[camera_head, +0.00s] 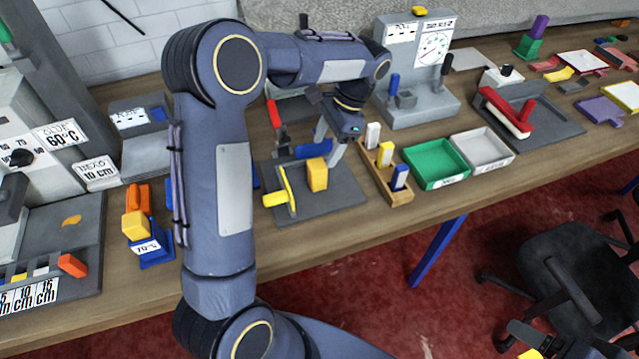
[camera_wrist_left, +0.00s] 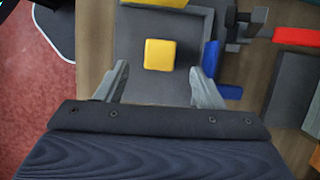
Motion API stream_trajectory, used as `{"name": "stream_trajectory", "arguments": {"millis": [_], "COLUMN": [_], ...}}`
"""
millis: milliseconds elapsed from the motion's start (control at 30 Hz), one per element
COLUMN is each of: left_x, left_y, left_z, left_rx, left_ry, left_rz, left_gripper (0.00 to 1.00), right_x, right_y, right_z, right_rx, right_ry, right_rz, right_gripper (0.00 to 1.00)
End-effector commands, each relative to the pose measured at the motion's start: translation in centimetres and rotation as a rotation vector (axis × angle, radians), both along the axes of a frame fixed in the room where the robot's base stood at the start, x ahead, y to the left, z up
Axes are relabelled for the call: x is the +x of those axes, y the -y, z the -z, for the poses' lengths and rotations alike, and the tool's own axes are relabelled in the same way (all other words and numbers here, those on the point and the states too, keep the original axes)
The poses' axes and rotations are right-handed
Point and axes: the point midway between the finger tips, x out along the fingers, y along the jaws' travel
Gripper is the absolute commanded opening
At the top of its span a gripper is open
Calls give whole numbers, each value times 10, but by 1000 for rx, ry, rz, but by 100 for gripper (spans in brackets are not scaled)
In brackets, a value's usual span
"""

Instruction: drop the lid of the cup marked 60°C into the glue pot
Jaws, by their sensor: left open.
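The sign reading 60°C (camera_head: 62,135) is on a grey machine with a dial at the left; the word above it looks like GLUE. I cannot pick out a cup marked 60°C, its lid or an open glue pot with certainty. My left gripper (camera_head: 331,143) is open and empty, pointing down above a yellow block (camera_head: 317,174) on a grey plate (camera_head: 345,192). In the left wrist view the yellow block (camera_wrist_left: 160,55) lies beyond and between the open fingertips (camera_wrist_left: 162,78), apart from both.
A yellow-handled piece (camera_head: 284,190) stands on the plate's left. A wooden rack (camera_head: 387,186), a green tray (camera_head: 436,165) and a pale tray (camera_head: 483,149) lie to its right. Orange, yellow and blue blocks (camera_head: 150,225) stand left of my arm. A chair (camera_head: 560,270) stands by the table.

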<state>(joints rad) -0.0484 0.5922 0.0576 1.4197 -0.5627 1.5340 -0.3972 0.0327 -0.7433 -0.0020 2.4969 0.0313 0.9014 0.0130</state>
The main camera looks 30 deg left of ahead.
Motion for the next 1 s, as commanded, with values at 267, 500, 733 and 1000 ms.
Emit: {"name": "stream_trajectory", "arguments": {"millis": [267, 500, 733, 1000], "left_x": [0, -12, -19, -19], "left_y": [-5, -14, -19, -20], "left_z": [24, 51, 76, 77], "left_rx": [16, 15, 14, 14], "left_ry": [-24, -26, -21, -19], "left_rz": [18, 16, 16, 17], "left_gripper": [62, 62, 62, 57], "right_x": [0, 0, 0, 0], "right_y": [0, 0, 0, 0], "right_z": [-3, -14, -18, -17], "right_rx": [0, 0, 0, 0], "right_ry": [0, 0, 0, 0], "right_rz": [0, 0, 0, 0], "right_gripper": [76, 76, 76, 76]}}
